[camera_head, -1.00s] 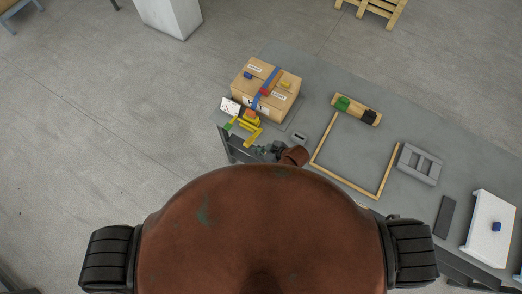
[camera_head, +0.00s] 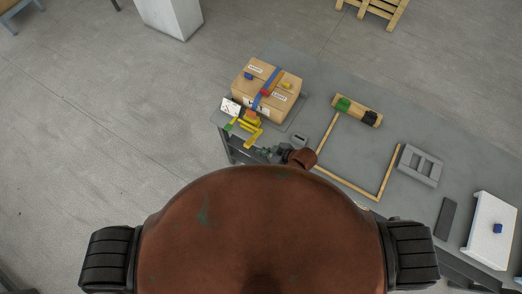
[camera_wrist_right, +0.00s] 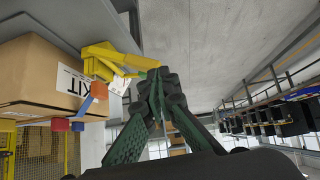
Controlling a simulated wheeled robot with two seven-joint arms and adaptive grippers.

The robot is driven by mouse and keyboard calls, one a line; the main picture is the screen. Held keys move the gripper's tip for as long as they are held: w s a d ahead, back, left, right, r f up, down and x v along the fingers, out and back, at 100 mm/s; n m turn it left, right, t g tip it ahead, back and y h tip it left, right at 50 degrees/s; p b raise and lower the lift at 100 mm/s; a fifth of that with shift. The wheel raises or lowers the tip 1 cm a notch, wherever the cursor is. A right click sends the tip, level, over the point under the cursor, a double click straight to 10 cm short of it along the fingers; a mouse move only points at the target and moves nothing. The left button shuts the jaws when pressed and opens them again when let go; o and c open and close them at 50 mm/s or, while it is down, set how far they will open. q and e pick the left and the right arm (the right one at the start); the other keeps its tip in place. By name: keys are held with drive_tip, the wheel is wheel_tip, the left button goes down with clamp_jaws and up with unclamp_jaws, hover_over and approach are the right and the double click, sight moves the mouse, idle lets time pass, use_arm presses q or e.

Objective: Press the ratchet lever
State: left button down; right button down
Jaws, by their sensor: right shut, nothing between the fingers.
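A yellow lever-like part (camera_head: 254,135) with an orange block and a green end sits at the near left edge of the table, in front of the strapped carton (camera_head: 283,101). I take it to be the ratchet lever. In the right wrist view the yellow part (camera_wrist_right: 108,58) reaches toward my fingertips; I cannot tell whether they touch. My right gripper (camera_head: 268,152) is just below the yellow part in the head view, small and partly hidden. In the right wrist view my right gripper (camera_wrist_right: 156,84) is shut and empty. My left gripper is not in view.
A blue strap (camera_head: 265,88) crosses the carton. A white card (camera_head: 230,107) stands beside it. On the grey table are a wooden frame (camera_head: 347,187), a grey slotted block (camera_head: 420,166) and a white stand (camera_head: 489,238). Floor left of the table is clear.

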drive_tip(key=s+d+f+m+g+h+b, duration=0.1)
drive_tip(key=s+d+f+m+h+b, duration=0.25)
drive_tip(key=d, duration=0.75)
drive_tip(key=s+d+f+m+h, duration=0.2)
drive_tip(key=s+d+f+m, duration=0.2)
drive_tip(key=s+d+f, duration=0.5)
drive_tip(key=s+d+f+m+g+h+b, duration=0.1)
drive_tip(key=s+d+f+m+h+b, duration=0.2)
drive_tip(key=d, duration=0.9)
drive_tip(key=s+f+g+b, duration=0.1)
drive_tip(key=s+f+b, duration=0.3)
drive_tip(key=f, duration=0.9)
drive_tip(key=s+f+b, duration=0.2)
drive_tip(key=s+f, duration=0.3)
drive_tip(key=f, duration=0.8)
drive_tip(key=s+d+f+g+b, duration=0.1)
drive_tip(key=s+f+b, duration=0.3)
drive_tip(key=s+f, duration=1.1)
drive_tip(key=shift+s+f+y+b, duration=0.25)
drive_tip(key=shift+f+y+b, duration=0.05)
drive_tip(key=shift+y+b, duration=0.15)
